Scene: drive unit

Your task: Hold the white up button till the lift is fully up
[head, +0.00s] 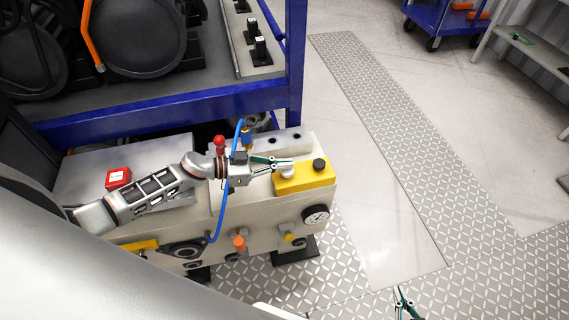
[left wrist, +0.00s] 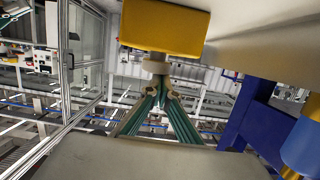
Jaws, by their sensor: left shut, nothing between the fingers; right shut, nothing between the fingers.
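A yellow button box (head: 305,177) sits on the right end of the pale machine body; it also shows at the top of the left wrist view (left wrist: 165,25). Its white button (head: 286,171) is on the left and a black button (head: 319,165) is on the right. My left gripper (head: 288,163) is shut and empty, with its tips at the white button. In the left wrist view the tips meet the white button (left wrist: 157,66); whether it is pressed in I cannot tell. My right gripper (head: 400,291) is shut and empty, low in the view, away from the box.
A blue frame (head: 180,115) carrying dark round drive parts stands behind the machine; which part is the lift I cannot tell. A red knob (head: 219,141), blue hose (head: 222,215) and gauge (head: 316,215) are near my left arm. Floor (head: 400,240) to the right is clear.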

